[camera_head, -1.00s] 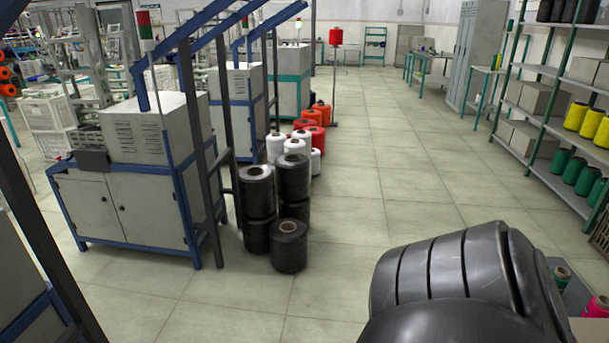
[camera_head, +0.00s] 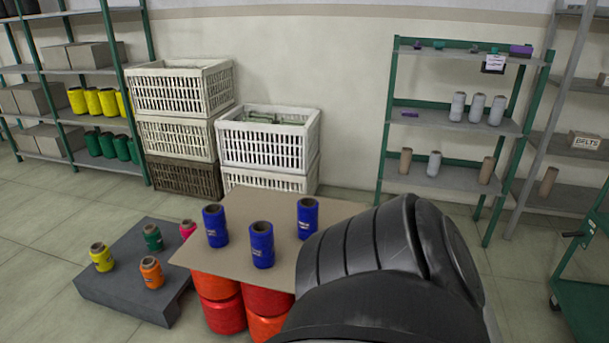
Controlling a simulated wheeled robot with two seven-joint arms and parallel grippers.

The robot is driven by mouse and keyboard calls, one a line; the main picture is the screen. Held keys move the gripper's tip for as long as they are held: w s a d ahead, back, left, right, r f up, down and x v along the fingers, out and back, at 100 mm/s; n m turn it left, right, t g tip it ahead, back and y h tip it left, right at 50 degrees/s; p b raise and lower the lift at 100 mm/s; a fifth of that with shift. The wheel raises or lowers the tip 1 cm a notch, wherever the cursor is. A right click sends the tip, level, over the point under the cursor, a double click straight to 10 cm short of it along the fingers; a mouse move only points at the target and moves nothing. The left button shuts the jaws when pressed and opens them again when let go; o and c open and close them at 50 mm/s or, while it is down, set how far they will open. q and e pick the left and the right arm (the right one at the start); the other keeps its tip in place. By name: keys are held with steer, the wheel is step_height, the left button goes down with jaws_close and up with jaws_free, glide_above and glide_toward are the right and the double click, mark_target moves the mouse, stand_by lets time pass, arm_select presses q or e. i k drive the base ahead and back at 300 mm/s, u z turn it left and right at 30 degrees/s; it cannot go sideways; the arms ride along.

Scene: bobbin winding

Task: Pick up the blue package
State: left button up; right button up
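Three blue packages of yarn stand upright on a tan board in the head view. One blue package (camera_head: 215,226) is at the left, one (camera_head: 262,245) is nearer the front, and one (camera_head: 307,218) is at the right. The tan board (camera_head: 232,268) rests on several red and orange spools (camera_head: 222,312). A black ribbed part of my own arm covers the right part of the board, close to the right blue package; I cannot tell whether they touch. Neither gripper is in view.
A low dark platform (camera_head: 120,292) at the left holds yellow, green, orange and pink cones. White crates (camera_head: 268,148) are stacked against the wall. A green-framed shelf (camera_head: 455,125) stands behind, and a green cart (camera_head: 585,290) is at the right.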

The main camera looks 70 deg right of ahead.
mark_target(214, 216)
steer(key=z, duration=1.3)
steer(key=i, duration=0.55)
steer(key=z, duration=0.05)
